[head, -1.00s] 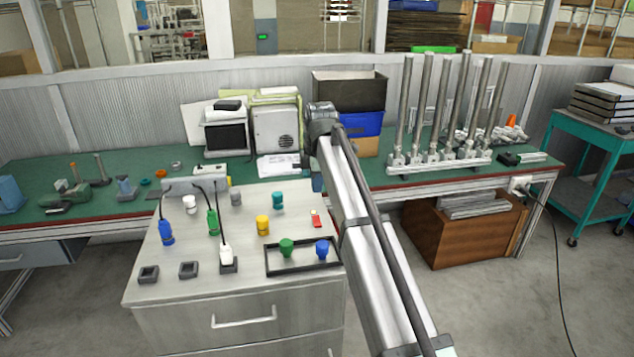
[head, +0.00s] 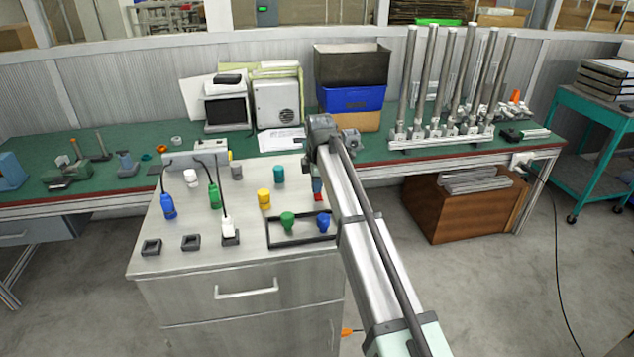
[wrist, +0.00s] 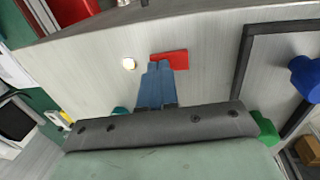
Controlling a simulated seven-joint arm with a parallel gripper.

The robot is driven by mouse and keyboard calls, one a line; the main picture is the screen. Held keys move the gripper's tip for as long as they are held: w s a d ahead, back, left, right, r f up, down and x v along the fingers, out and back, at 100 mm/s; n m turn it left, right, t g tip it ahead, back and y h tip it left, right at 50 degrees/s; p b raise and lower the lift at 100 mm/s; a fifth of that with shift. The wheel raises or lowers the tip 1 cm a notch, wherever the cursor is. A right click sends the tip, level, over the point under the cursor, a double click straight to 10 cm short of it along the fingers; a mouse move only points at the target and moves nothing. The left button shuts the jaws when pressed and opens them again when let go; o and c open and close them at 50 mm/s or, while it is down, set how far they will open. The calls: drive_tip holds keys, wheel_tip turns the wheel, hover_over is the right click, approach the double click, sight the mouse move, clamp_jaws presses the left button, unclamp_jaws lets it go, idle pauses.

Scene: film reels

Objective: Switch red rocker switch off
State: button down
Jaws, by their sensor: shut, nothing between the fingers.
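The red rocker switch (head: 318,197) lies on the grey cabinet top, near its right edge. It is a flat red rectangle in the wrist view (wrist: 172,58). My gripper (head: 317,188) points down over it, with its blue fingers together and nothing between them. In the wrist view the fingertips (wrist: 160,66) overlap the near-left part of the switch. I cannot tell whether they touch it. A small pale round lamp (wrist: 128,63) beside the switch looks lit. The fingers hide part of the switch, so its tilt is unclear.
A black frame (head: 270,232) holds a green knob (head: 288,221) and a blue knob (head: 323,223) close to my arm. Yellow (head: 264,199) and teal (head: 279,174) pieces stand left of the switch. Corded plugs and empty sockets are farther left.

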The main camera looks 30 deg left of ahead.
drive_tip(key=shift+w+a+f, duration=0.1)
drive_tip(key=shift+f, duration=0.15)
idle(0.3)
drive_tip(key=shift+s+d, duration=0.65)
drive_tip(key=shift+r, duration=0.1)
drive_tip(key=shift+r, duration=0.25)
wheel_tip(320, 180, up, 13)
drive_tip(key=s+d, duration=0.1)
drive_tip(key=shift+s+d, duration=0.25)
drive_tip(key=shift+d, duration=0.05)
